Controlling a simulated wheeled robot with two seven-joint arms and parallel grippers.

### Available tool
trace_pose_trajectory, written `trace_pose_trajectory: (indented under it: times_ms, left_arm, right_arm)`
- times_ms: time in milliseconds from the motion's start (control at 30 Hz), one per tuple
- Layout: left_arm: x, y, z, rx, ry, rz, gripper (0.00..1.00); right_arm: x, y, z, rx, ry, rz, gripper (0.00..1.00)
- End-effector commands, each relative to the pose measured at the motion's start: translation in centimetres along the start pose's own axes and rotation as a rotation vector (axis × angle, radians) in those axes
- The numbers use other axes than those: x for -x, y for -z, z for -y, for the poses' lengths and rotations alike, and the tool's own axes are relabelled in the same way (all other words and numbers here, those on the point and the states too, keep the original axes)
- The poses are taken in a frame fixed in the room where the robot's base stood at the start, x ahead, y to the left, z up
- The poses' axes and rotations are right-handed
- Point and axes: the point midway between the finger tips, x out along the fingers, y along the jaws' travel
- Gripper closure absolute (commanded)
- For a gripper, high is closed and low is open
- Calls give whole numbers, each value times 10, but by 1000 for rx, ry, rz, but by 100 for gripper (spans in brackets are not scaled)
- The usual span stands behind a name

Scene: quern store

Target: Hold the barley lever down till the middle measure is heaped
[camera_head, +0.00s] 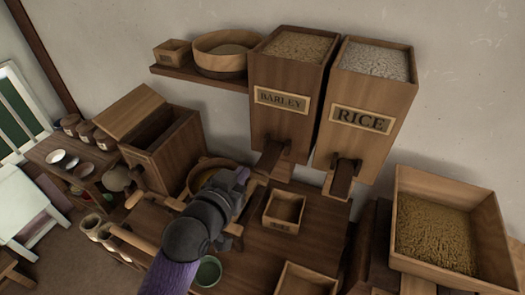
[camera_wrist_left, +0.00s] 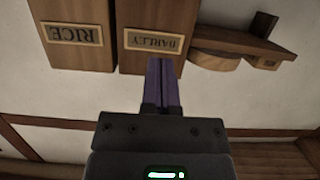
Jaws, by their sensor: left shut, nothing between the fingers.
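The barley bin (camera_head: 285,125) hangs on the wall, full of grain, with a BARLEY label. It also shows upside down in the left wrist view (camera_wrist_left: 152,15). Its wooden lever (camera_head: 269,160) sticks out below. My left gripper (camera_head: 243,174) is shut and empty, just left of the lever; I cannot tell whether they touch. Its purple fingers (camera_wrist_left: 163,82) lie together in the left wrist view, overlapping the bin's lower edge. A small square measure (camera_head: 284,210) with a label stands on the bench below the bin and looks empty. My right gripper is not in view.
The rice bin (camera_head: 366,120) with its lever (camera_head: 342,178) hangs close on the right. A grain-filled box (camera_head: 487,232) stands at right. Another open box (camera_head: 307,281) is at the front edge. A round bowl (camera_head: 205,173) sits behind my left arm, and a green bowl (camera_head: 208,271) beside it.

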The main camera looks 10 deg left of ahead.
Motion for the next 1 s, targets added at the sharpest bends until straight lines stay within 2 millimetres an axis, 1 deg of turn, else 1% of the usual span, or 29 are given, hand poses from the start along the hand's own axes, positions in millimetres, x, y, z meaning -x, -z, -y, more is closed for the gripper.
trace_pose_trajectory:
  times_ms: [267,367,700,767,800,900,1000]
  left_arm:
    - [-4,-2,0,0,1,1,100]
    - [-16,-2,0,1,1,1,100]
    - [-91,-3,0,0,1,1,100]
    - [-103,-3,0,0,0,2,100]
    - [-104,-12,0,0,0,6,100]
    - [-107,-28,0,0,1,6,100]
    - [-109,-37,0,0,0,4,100]
  right_arm:
    - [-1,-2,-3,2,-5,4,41]
    - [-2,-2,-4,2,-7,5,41]
    - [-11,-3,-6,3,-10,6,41]
    - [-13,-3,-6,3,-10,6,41]
    - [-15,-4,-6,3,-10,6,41]
    - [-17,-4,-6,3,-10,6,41]
    - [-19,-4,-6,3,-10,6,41]
